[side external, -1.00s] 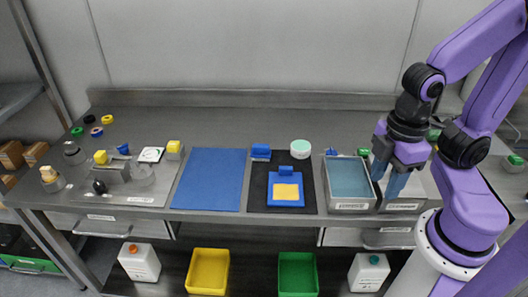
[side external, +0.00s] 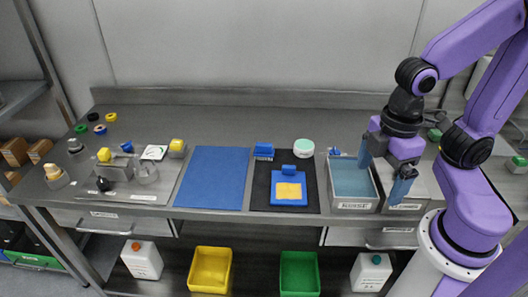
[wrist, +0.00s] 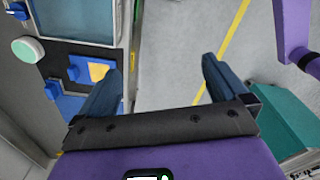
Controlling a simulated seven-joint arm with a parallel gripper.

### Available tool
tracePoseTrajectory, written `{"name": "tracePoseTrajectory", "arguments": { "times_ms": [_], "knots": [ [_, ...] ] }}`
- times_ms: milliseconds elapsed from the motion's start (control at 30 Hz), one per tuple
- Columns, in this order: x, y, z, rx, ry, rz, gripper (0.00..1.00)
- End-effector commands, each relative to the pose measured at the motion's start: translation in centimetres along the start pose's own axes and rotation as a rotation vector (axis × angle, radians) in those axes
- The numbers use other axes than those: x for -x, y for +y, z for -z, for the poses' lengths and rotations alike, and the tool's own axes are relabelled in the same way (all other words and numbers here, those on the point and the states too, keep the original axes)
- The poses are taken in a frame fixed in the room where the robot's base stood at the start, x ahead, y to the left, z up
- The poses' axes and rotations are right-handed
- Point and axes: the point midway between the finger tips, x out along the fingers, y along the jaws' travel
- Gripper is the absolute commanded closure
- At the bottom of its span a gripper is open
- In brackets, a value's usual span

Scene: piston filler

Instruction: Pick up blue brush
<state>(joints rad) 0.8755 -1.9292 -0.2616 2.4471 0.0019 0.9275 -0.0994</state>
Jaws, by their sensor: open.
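I cannot tell for certain which blue item is the brush. A small blue piece (side external: 335,152) stands at the back edge of the rinse tray and also shows in the wrist view (wrist: 16,11). A blue block (side external: 264,149) sits at the back left of the black mat. A blue piece with a yellow pad (side external: 289,191) and a raised blue handle lies on that mat; it also shows in the wrist view (wrist: 98,72).
A mint round lid (side external: 304,147) stands behind the black mat. A blue mat (side external: 212,178) lies further left, with small fixtures beyond. The back of the table is mostly clear.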

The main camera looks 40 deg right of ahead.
Motion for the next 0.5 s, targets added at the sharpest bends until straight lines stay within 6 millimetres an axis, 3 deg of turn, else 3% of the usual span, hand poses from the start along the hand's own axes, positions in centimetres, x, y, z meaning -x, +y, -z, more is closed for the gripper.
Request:
{"name": "tracePoseTrajectory", "arguments": {
  "times_ms": [267, 500],
  "knots": [
    [1.5, 7.0, 7.2, 0.261, -0.010, -0.003, 0.00],
    [1.9, 15.6, 11.8, 0.519, -0.018, 0.000, 0.00]
  ]
}}
